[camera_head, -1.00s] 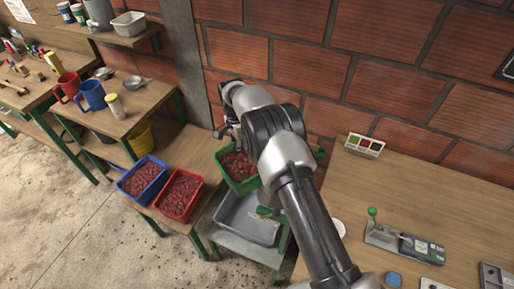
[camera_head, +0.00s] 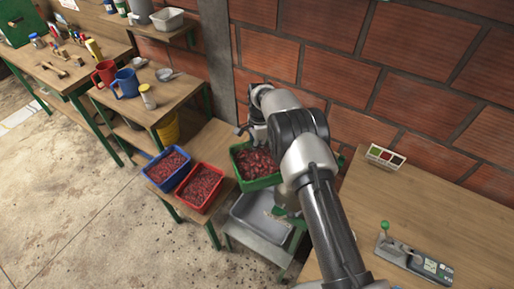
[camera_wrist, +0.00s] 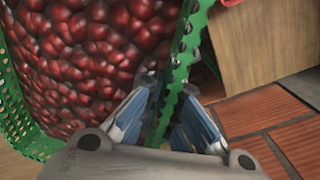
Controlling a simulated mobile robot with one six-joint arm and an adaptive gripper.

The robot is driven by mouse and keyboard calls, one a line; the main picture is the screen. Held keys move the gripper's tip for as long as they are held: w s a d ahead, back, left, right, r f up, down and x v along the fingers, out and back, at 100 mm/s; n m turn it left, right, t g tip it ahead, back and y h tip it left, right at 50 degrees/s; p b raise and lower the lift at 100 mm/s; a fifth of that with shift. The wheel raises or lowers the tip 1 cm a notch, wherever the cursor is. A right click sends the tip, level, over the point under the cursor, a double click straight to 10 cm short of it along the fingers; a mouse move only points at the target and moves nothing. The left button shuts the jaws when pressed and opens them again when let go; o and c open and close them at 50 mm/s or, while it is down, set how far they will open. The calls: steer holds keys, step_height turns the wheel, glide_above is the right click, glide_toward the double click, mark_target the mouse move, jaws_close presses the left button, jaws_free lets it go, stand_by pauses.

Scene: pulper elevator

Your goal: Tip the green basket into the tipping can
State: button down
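The green basket (camera_head: 262,184), full of red coffee cherries, is upright in the head view, above and behind a grey tray-like bin (camera_head: 240,212), which I take for the tipping can. My arm partly covers the basket's right side. In the wrist view, the basket's perforated green rim (camera_wrist: 181,62) runs between the two fingers of my gripper (camera_wrist: 163,92), which are closed about it. The cherries lie to the left of the rim. The bin looks empty where it shows; its right part is partly hidden by my arm.
A blue basket (camera_head: 150,174) and a red basket (camera_head: 185,193) of cherries stand left of the bin. A brick wall (camera_head: 400,60) is close behind. A wooden table (camera_head: 350,215) with a small device (camera_head: 415,260) is at the right. Open floor lies front left.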

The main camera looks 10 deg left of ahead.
steer(key=r+y+p, duration=0.2)
steer(key=r+p, duration=0.1)
steer(key=r+y+p, duration=0.1)
steer(key=shift+w+a+r+t, duration=0.1)
steer(key=shift+a+r+t, duration=0.15)
steer(key=shift+r+t, duration=0.15)
steer(key=shift+r, duration=0.1)
steer(key=shift+d+r+t+y+b, duration=0.15)
steer(key=shift+r+y+b, duration=0.2)
steer(key=shift+r+y, duration=0.25)
steer(key=shift+d+r+t+y+b, duration=0.15)
steer(key=shift+r+y+b, duration=0.15)
steer(key=shift+r+y, duration=0.3)
steer(key=shift+a, duration=0.1)
steer(key=shift+d+r+y+b, duration=0.25)
steer(key=shift+y+b, duration=0.15)
steer(key=shift+b, duration=0.55)
steer(key=shift+d+r+y+b, duration=0.2)
steer(key=shift+y+b, duration=0.1)
steer(key=shift+b, duration=0.4)
steer(key=shift+s+d+r+y+b, duration=0.25)
steer(key=shift+r+y+b, duration=0.2)
steer(key=shift+b, duration=0.45)
